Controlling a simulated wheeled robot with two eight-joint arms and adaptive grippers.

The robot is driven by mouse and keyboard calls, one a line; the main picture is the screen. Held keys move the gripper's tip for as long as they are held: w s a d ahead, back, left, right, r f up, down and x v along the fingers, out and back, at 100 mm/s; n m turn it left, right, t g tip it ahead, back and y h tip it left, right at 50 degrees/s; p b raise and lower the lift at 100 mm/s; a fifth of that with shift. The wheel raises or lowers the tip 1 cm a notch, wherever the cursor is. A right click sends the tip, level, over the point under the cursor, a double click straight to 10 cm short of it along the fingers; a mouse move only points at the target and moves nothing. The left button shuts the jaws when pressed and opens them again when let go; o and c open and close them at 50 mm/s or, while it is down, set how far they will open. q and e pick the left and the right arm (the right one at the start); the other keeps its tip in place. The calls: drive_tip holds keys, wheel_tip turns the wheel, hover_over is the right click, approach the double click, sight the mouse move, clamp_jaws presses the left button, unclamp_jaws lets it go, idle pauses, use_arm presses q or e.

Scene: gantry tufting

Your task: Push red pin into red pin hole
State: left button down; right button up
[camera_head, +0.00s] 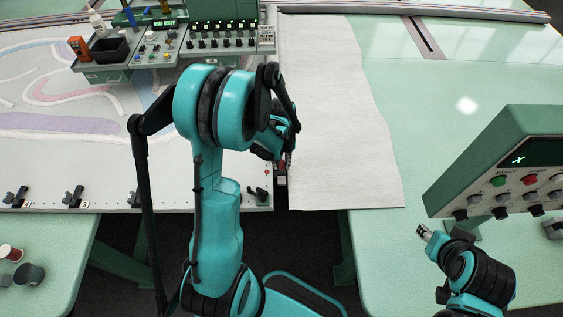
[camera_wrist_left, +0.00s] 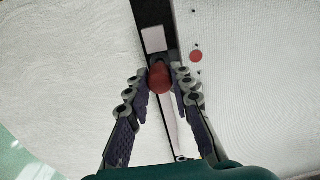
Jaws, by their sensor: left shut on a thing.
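The red pin (camera_wrist_left: 160,78) shows as a round red head between my left fingertips in the left wrist view. My left gripper (camera_wrist_left: 161,84) is shut on it, over the dark gap beside the white perforated panel. The pin's shaft is hidden. A flat red round mark (camera_wrist_left: 196,56), which looks like the red pin hole, is on the panel, right of and a little beyond the pin, apart from it. In the head view the red mark (camera_head: 267,171) is near the panel's right edge, and my arm mostly hides the left gripper (camera_head: 282,178). My right gripper (camera_head: 424,231) is at the lower right, away from the panel.
A white cloth (camera_head: 335,120) lies right of the gap. A green control box (camera_head: 510,165) with buttons stands near my right arm. A control console (camera_head: 220,40) is at the back. Black clamps (camera_head: 73,197) line the panel's front edge.

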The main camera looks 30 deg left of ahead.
use_arm(q)
drive_tip(key=shift+f+b, duration=1.55)
idle(0.4)
drive_tip(key=c, duration=1.3)
unclamp_jaws()
drive_tip(key=shift+r, duration=0.1)
drive_tip(key=shift+o, duration=0.2)
wheel_tip(320, 180, up, 12)
drive_tip(key=s+d+r+m+t+b, duration=0.1)
drive_tip(key=s+d+r+m+t, duration=0.1)
drive_tip(key=s+d, duration=0.3)
drive_tip(key=s+d+r+m+t, duration=0.3)
drive_tip(key=s+d+m+t, duration=0.1)
drive_tip(key=s+d+t, duration=0.1)
drive_tip(key=shift+s+d+r+b, duration=0.25)
drive_tip(key=shift+s+d+b, duration=0.1)
drive_tip(key=shift+s, duration=0.15)
